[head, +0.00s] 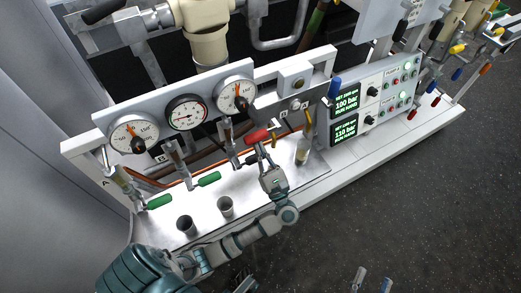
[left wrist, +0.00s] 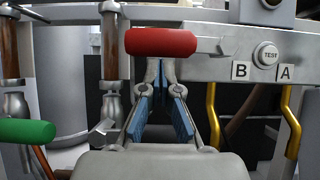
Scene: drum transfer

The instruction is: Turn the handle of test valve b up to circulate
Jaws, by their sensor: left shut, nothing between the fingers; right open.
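The test panel carries a TEST button (left wrist: 267,53) with a B label (left wrist: 241,71) and an A label (left wrist: 285,73) under it. The yellow handle of test valve b (left wrist: 211,113) hangs down below the B label. It also shows in the head view (head: 274,139). A second yellow handle (left wrist: 291,122) hangs below the A label. My left gripper (head: 265,164) is shut and empty, pointing at the panel just left of the valve b handle and apart from it. My right gripper (head: 372,280) is open at the bottom edge of the head view, mostly cut off.
A red handle (left wrist: 160,41) crosses just above my left fingers. Green handles (head: 208,179) stick out further left. Gauges (head: 187,113) stand above them. Two grey cups (head: 225,206) stand on the white bench. A display unit (head: 345,128) is to the right.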

